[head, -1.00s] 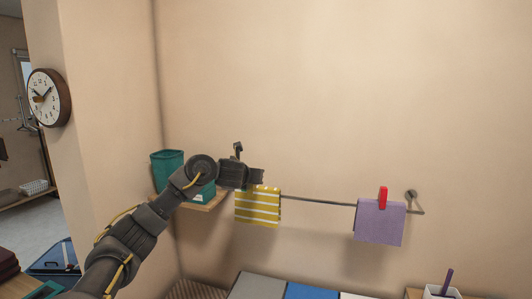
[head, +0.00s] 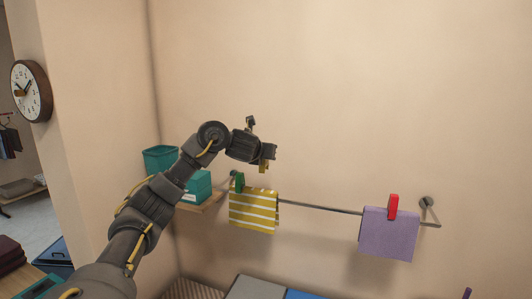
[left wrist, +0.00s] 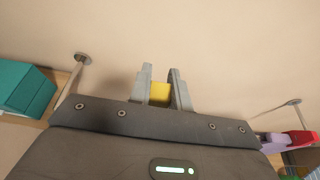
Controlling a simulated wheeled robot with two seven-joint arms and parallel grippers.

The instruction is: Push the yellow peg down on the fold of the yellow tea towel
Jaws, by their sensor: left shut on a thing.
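The yellow tea towel (head: 253,214), with white stripes, hangs folded over the left part of a wall rail. My left gripper (head: 269,160) is above the towel's top fold, clear of it. It is shut on the yellow peg (head: 263,169), which sticks out below the jaws, apart from the towel. In the left wrist view the yellow peg (left wrist: 160,94) shows between the two grey fingers. My right gripper is in neither view.
The rail (head: 318,207) runs right to a purple cloth (head: 388,234) held by a red peg (head: 393,207). Teal boxes (head: 196,187) stand on a small shelf left of the towel. The wall above the rail is bare.

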